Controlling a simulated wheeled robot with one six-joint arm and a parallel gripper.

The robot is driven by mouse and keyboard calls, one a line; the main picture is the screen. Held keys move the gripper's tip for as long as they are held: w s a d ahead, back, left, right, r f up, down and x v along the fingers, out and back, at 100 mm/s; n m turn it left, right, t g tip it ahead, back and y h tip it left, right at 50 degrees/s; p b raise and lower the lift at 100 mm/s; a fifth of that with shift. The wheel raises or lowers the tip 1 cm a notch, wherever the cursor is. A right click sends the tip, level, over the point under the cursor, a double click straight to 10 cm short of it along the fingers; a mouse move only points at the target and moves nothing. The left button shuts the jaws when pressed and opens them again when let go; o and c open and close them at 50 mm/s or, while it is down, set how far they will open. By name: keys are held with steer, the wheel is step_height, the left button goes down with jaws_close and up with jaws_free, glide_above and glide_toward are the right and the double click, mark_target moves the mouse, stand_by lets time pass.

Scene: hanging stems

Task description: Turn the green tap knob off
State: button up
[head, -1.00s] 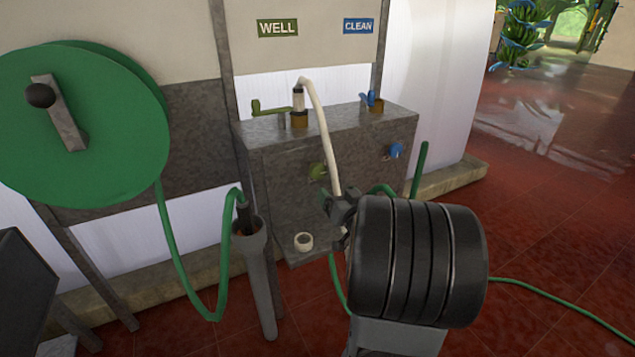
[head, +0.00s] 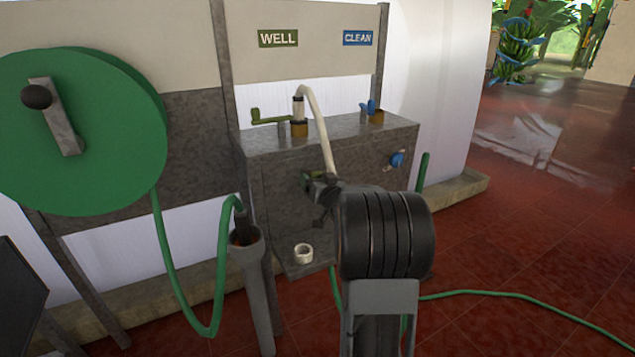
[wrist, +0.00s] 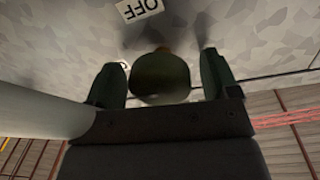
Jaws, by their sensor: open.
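The green tap knob (wrist: 160,78) shows in the wrist view as a rounded dark green shape in front of the grey panel. An upside-down OFF label (wrist: 139,9) is on the panel beyond it. My gripper (wrist: 161,72) is open, with one finger on each side of the knob. I cannot tell whether the fingers touch it. In the head view my gripper (head: 318,184) is at the front face of the grey cabinet (head: 280,165), below the WELL sign (head: 278,38), and largely hides the knob.
A blue knob (head: 397,160) is to the right on the same face. A white hose (head: 318,118) arches down close by my gripper. A green lever (head: 268,117) and a blue tap (head: 370,107) stand on top. A white ring (head: 303,253) lies on the lower ledge.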

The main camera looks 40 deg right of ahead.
steer(key=shift+c, duration=0.4)
steer(key=c, duration=0.8)
steer(key=shift+r+m+p, duration=0.15)
steer(key=shift+m+p, duration=0.15)
steer(key=shift+p, duration=0.1)
steer(key=m+p, duration=0.1)
steer(key=p, duration=0.1)
steer(key=shift+r+m+p, duration=0.15)
steer(key=shift+m+p, duration=0.2)
steer(key=shift+m, duration=0.05)
steer(key=m+p, duration=0.5)
steer(key=shift+g+p, duration=0.3)
steer(key=shift+p, duration=0.05)
steer(key=m+p, duration=0.4)
steer(key=shift+m+y, duration=0.3)
steer(key=shift+y, duration=0.1)
steer(key=m+p, duration=0.3)
steer(key=m, duration=0.1)
steer(key=shift+f+y+p, duration=0.3)
steer(key=shift+f+p, duration=0.05)
steer(key=shift+p, duration=0.05)
steer(key=shift+m, duration=0.5)
